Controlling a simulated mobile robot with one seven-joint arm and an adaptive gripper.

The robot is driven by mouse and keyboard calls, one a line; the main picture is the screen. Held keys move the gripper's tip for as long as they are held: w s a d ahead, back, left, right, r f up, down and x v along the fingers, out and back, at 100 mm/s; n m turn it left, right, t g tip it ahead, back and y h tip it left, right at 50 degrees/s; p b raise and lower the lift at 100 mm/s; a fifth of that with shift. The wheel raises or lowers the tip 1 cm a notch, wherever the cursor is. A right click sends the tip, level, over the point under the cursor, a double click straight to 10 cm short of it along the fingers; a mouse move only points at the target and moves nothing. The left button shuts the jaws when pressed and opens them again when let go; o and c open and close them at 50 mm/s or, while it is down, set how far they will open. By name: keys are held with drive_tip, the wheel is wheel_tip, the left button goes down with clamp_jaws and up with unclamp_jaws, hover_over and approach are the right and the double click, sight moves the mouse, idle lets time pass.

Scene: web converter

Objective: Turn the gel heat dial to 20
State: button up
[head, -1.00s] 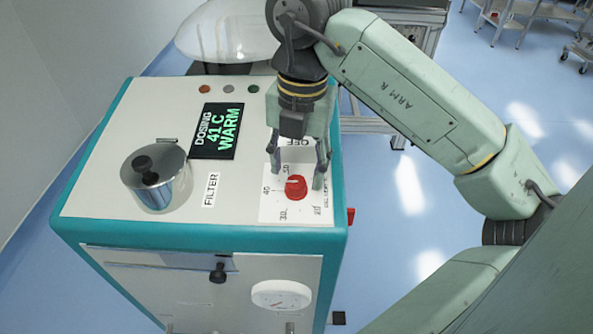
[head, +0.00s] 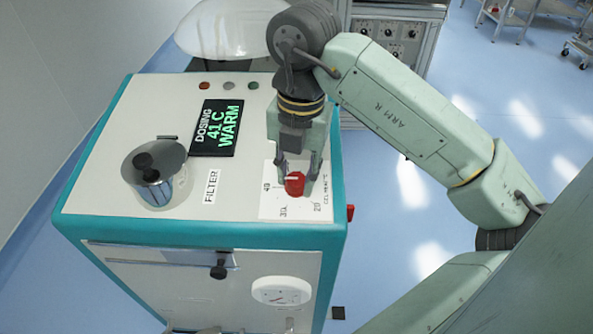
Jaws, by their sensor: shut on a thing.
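The red gel heat dial (head: 295,184) sits on a white scale plate (head: 270,207) at the right of the machine's top. The marks 40, 30 and 20 show around it; the upper part of the scale is hidden behind my gripper. A pale line on the dial's top is visible, but I cannot tell exactly which mark it points to. My gripper (head: 296,181) reaches down from above with its fingers on both sides of the dial, shut on it. The display (head: 216,128) reads "DOSING 41 C WARM".
A metal filter pot (head: 156,175) with a black knob stands on the left of the top. Small indicator lamps (head: 228,86) line the back edge. A white round gauge (head: 281,291) is on the front face. A red piece (head: 350,213) sticks out on the right side.

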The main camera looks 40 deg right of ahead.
drive_tip(key=c, duration=0.4)
drive_tip(key=shift+f+b, duration=0.1)
drive_tip(key=shift+b, duration=0.25)
